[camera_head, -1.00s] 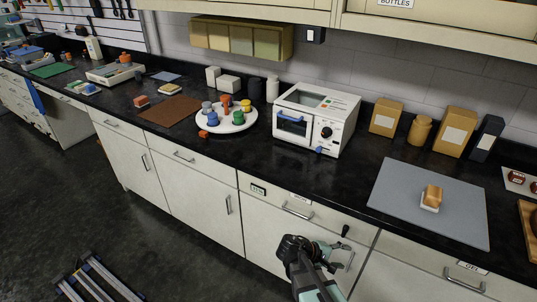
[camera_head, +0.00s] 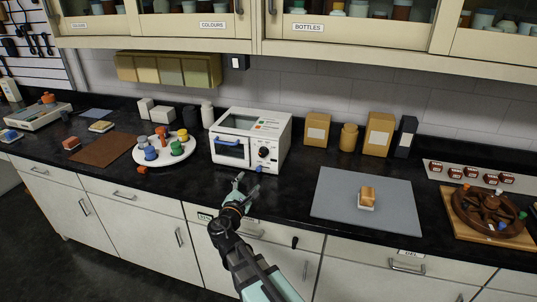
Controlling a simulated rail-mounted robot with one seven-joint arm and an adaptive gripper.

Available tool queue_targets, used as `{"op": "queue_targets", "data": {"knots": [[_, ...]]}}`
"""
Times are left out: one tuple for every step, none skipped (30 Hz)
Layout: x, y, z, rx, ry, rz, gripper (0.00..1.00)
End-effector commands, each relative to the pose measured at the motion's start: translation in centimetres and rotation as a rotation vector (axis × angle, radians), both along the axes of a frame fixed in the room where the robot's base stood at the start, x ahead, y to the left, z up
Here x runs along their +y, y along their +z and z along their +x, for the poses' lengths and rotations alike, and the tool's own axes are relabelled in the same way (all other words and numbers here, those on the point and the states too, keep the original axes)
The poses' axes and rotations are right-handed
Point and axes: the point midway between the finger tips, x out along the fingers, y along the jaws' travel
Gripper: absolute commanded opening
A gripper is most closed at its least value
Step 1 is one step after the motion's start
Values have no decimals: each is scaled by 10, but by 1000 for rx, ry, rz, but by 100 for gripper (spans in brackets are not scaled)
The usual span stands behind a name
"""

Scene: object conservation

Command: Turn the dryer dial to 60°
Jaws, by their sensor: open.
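The dryer (camera_head: 262,126) is a white box with a top window, a blue-handled front door (camera_head: 230,150) that is shut, and a control panel on its right front. The black dryer dial (camera_head: 264,153) sits on that panel; its pointer setting is too small to read. A small blue part (camera_head: 255,167) shows below the dial. My gripper (camera_head: 246,187) is open and empty, in front of the dryer near the counter's front edge, below and a little left of the dial and apart from it.
Left of the dryer stands a round white tray (camera_head: 180,164) with several coloured pieces. A grey mat (camera_head: 335,209) with a small orange-brown block (camera_head: 368,194) lies to the right. Tan containers (camera_head: 378,134) line the wall. Black counter (camera_head: 290,190) is clear before the dryer.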

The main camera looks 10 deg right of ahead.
Motion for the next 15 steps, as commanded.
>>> {"op": "queue_targets", "data": {"knots": [[-1,3,2,4,9,-12,60],[-1,3,4,5,13,-17,60],[-2,4,7,6,17,-20,60],[-3,4,9,7,17,-21,60],[-4,4,12,7,17,-21,60],[-5,4,16,8,16,-21,60],[-7,4,20,6,15,-20,60],[-9,4,24,7,15,-20,60],[-12,4,30,7,15,-19,60],[-15,4,35,7,14,-19,60],[-17,5,40,7,14,-19,60],[-20,5,48,8,13,-19,60],[-23,5,53,8,13,-19,60],[-26,4,58,8,13,-19,60],[-29,5,66,8,13,-19,60]]}}
